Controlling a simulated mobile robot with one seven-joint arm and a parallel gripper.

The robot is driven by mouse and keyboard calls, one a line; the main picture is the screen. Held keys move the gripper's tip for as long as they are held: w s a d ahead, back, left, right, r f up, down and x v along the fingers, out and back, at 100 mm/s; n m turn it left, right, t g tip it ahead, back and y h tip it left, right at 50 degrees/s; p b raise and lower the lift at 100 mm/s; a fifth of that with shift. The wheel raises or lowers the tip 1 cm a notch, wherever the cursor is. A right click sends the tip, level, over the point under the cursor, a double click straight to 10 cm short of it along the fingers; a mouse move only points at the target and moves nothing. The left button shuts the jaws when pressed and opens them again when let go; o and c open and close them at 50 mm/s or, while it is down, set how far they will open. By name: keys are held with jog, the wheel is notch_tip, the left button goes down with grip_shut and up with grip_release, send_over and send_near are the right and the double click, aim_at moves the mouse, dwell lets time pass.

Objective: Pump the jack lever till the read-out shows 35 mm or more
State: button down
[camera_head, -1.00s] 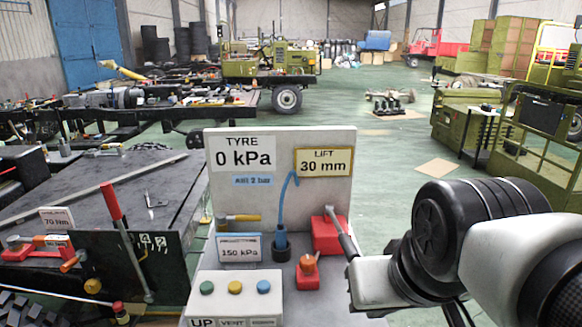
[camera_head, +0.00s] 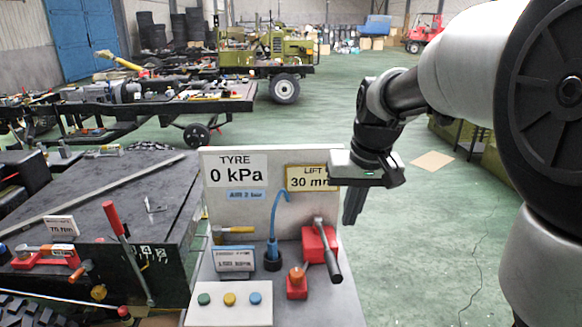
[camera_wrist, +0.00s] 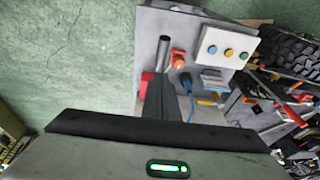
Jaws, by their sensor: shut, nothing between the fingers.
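The jack is a red block (camera_head: 313,243) on the grey bench, with a grey lever (camera_head: 329,258) slanting from its top down toward the front right. The LIFT read-out (camera_head: 306,178) shows 30 mm; its right edge is covered by my gripper. My gripper (camera_head: 352,208) is shut and empty, pointing down, behind and above the lever and to its right in the head view. In the wrist view my shut fingers (camera_wrist: 165,98) show close to the red block (camera_wrist: 146,84) in the picture, and the lever (camera_wrist: 163,50) lies beyond them. I see no contact.
The backboard (camera_head: 270,152) stands close to the left of my gripper, with a TYRE sign (camera_head: 236,168) reading 0 kPa. An orange knob (camera_head: 297,275), a blue hose (camera_head: 273,230) and a button box (camera_head: 230,303) share the bench. Open floor lies right.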

jog(key=w, duration=0.2)
jog(key=w+p, duration=0.1)
jog(key=shift+w+d+f+g, duration=0.15)
jog(key=shift+d+f+g, duration=0.15)
jog(key=shift+d, duration=0.1)
send_over(335, 260)
jog(key=f, duration=1.2)
jog(key=shift+s+d+f, duration=0.15)
jog(key=shift+s+d, duration=0.05)
jog(key=shift+s, duration=0.2)
jog(key=shift+s+a+f, duration=0.1)
jog(key=shift+f, duration=0.5)
